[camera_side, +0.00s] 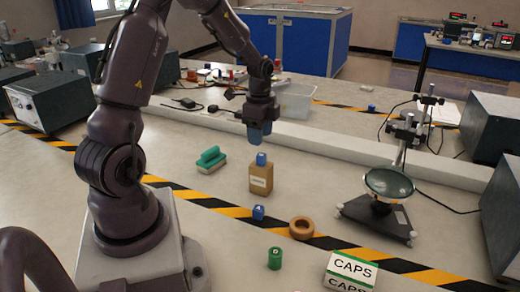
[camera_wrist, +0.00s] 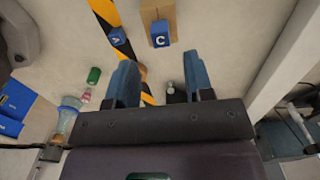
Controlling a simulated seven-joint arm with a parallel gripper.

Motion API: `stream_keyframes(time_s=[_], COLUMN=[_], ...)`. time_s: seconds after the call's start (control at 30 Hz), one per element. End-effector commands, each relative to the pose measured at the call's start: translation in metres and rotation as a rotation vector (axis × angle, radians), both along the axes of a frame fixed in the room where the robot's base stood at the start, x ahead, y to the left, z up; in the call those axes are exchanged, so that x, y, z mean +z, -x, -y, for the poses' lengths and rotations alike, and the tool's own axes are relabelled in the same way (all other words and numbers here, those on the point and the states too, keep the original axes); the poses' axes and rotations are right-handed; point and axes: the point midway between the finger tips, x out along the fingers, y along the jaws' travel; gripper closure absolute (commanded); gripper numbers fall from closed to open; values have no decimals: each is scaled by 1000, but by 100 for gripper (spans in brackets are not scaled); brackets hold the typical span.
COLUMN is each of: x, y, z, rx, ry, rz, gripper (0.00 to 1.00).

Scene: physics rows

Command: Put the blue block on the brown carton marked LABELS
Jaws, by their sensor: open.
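The brown carton (camera_side: 261,180) stands upright on the bench; its label is too small to read. A blue block (camera_side: 262,159) appears to rest on its top in the side view. In the wrist view a blue block marked C (camera_wrist: 160,34) shows at the near end of the carton (camera_wrist: 150,10). Another blue block, marked A (camera_side: 259,212), lies on the striped tape in front of the carton; it also shows in the wrist view (camera_wrist: 117,36). My gripper (camera_side: 260,138) is open and empty, above the carton and apart from the block.
A green-topped eraser-like item (camera_side: 210,160) lies left of the carton. A wooden ring (camera_side: 302,228), a green cylinder (camera_side: 275,258) and a CAPS box (camera_side: 350,271) stand in front. A raised pale ledge (camera_side: 325,143) runs behind.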

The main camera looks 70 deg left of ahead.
Motion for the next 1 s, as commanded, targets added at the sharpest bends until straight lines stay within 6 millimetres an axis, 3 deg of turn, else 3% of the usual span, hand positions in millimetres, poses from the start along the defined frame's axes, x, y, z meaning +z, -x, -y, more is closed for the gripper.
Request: stream_keyframes(time_s=[0.1, 0.33, 0.47, 0.63, 0.8, 1.0], x=[25, 50, 70, 121, 162, 180], y=[0, 0, -2, 7, 40, 88], z=[-1, 1, 19, 82, 150, 205], rx=[2, 3, 39, 195, 402, 623], ry=[-4, -3, -28, -80, -62, 65], rz=[5, 3, 25, 125, 272, 413], gripper=[52, 52, 52, 52, 52, 52])
